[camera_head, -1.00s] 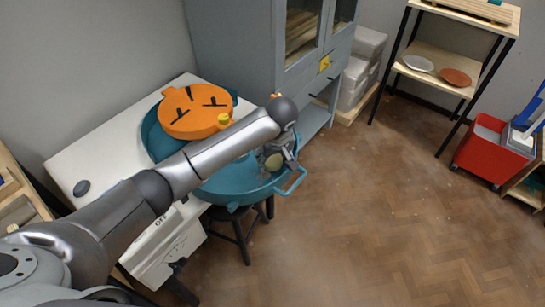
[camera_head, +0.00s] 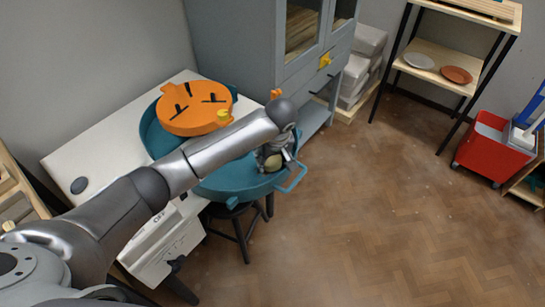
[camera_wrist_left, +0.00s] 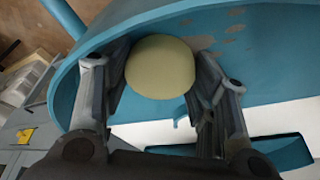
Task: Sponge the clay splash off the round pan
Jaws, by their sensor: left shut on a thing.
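The big blue round pan (camera_head: 228,187) stands at the front of the white wheel unit, under my left arm. My left gripper (camera_head: 272,154) is over the pan's right side, close to the loop handle (camera_head: 293,179). It is shut on a pale yellow-green round sponge (camera_wrist_left: 160,68), which sits between both fingers in the left wrist view. There the sponge is against or very near the blue pan wall (camera_wrist_left: 285,65); I cannot tell if they touch. Patchy grey-brown clay splash (camera_wrist_left: 232,30) shows on the pan wall right of the sponge. My right gripper is not in view.
An orange round lid-like piece (camera_head: 195,108) with dark marks lies over the pan's back part. A grey-blue cabinet (camera_head: 235,45) stands close behind. A dark stool (camera_head: 240,228) is under the pan's front. A red bin (camera_head: 490,155) stands far right. The middle floor is clear.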

